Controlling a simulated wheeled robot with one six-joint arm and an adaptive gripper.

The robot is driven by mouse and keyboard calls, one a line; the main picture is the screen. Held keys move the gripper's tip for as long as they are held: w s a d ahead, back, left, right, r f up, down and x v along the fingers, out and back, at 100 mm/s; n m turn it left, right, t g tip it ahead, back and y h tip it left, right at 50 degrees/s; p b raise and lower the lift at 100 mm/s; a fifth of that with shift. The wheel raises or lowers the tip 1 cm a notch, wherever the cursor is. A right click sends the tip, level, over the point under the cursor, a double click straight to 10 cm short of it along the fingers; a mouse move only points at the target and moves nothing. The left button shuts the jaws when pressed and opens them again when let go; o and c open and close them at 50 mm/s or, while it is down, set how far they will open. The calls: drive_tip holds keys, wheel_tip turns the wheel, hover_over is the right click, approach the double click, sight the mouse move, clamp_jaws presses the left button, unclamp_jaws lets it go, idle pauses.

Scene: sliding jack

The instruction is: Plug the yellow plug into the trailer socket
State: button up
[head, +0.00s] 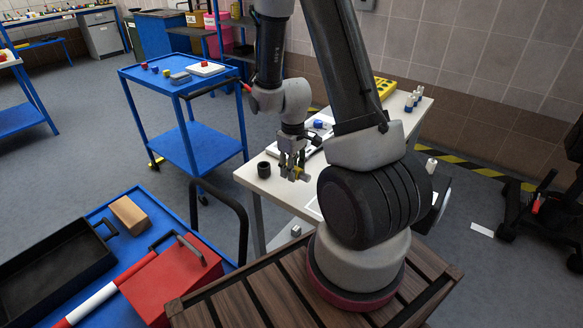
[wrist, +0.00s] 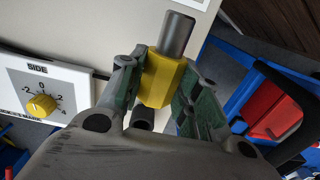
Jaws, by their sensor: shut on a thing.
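My gripper (head: 293,172) is shut on the yellow plug (head: 301,174) above the white table (head: 246,177). In the wrist view the yellow plug (wrist: 159,82) sits between the two green-padded fingers, with its grey cylindrical end (wrist: 176,36) pointing up in the picture. A short dark tube (wrist: 143,118) shows below the yellow body; I cannot tell whether it belongs to the plug. A dark round cup-like part (head: 264,169) stands on the table left of the gripper; I cannot tell whether it is the trailer socket. No other socket is clear.
A white panel marked SIDE with a yellow dial (wrist: 42,105) lies left of the gripper in the wrist view. A yellow holed block (head: 385,88) is at the table's back. A blue cart (head: 178,82) stands behind left; a red box (head: 172,279) is front left.

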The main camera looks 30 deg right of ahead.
sight(293, 189)
drive_tip(key=shift+f, duration=2.85)
drive_tip(key=o, duration=1.1)
wheel_tip(293, 189, up, 12)
